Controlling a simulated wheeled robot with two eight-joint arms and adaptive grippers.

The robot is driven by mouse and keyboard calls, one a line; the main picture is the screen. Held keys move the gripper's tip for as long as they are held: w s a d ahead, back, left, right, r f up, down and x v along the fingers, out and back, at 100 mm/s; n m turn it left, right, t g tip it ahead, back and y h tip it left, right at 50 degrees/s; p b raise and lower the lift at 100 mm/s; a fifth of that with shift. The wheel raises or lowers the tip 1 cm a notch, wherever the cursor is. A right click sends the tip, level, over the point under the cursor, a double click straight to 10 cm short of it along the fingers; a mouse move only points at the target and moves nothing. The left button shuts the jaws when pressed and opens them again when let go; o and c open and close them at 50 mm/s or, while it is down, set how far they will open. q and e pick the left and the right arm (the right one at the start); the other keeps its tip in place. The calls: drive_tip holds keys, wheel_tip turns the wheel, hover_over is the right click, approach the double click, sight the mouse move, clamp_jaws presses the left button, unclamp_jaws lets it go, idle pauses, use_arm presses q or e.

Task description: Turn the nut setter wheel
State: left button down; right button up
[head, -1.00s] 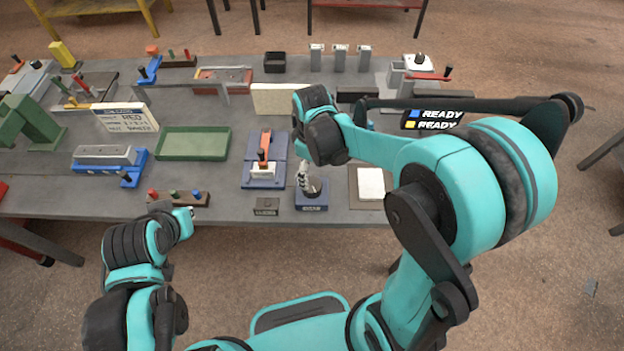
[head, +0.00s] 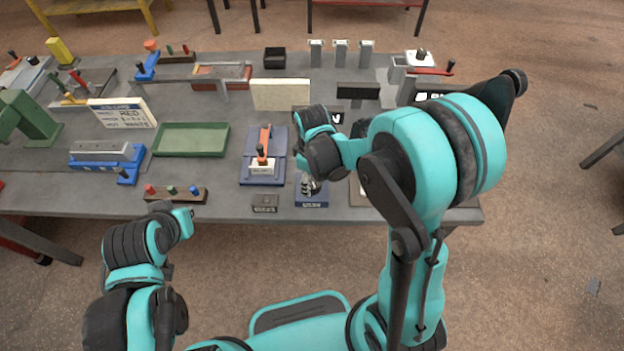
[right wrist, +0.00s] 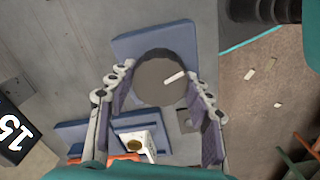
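The nut setter wheel is the round dark grey disc (right wrist: 155,90) with a white mark on its face, seen in the right wrist view. It sits on a blue base (head: 311,202) at the front edge of the bench. My right gripper (head: 310,184) is over this base in the head view and hides most of the wheel. In the right wrist view my right gripper (right wrist: 160,74) is open, one finger on each side of the disc. Whether the fingers touch the rim, I cannot tell. My left gripper (head: 163,208) is near the front edge at left; its fingers are barely visible.
A blue fixture with an orange lever (head: 265,142) stands just left of the wheel. A small dark block (head: 265,203) lies at the front edge. A green tray (head: 190,151) and a peg block (head: 175,194) are farther left. A cream panel (head: 281,94) stands behind.

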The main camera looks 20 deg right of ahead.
sight(312, 180)
drive_tip(key=c, duration=0.4)
drive_tip(key=shift+o, duration=0.2)
drive_tip(key=shift+f+m+b, duration=0.1)
drive_tip(key=shift+m+b, duration=0.25)
drive_tip(key=shift+m, duration=0.55)
drive_tip(key=m, duration=0.2)
drive_tip(key=shift+m, duration=0.3)
drive_tip(key=o, duration=1.2)
drive_tip(key=shift+c, duration=0.2)
drive_tip(key=shift+r, duration=0.2)
wheel_tip(312, 180, up, 12)
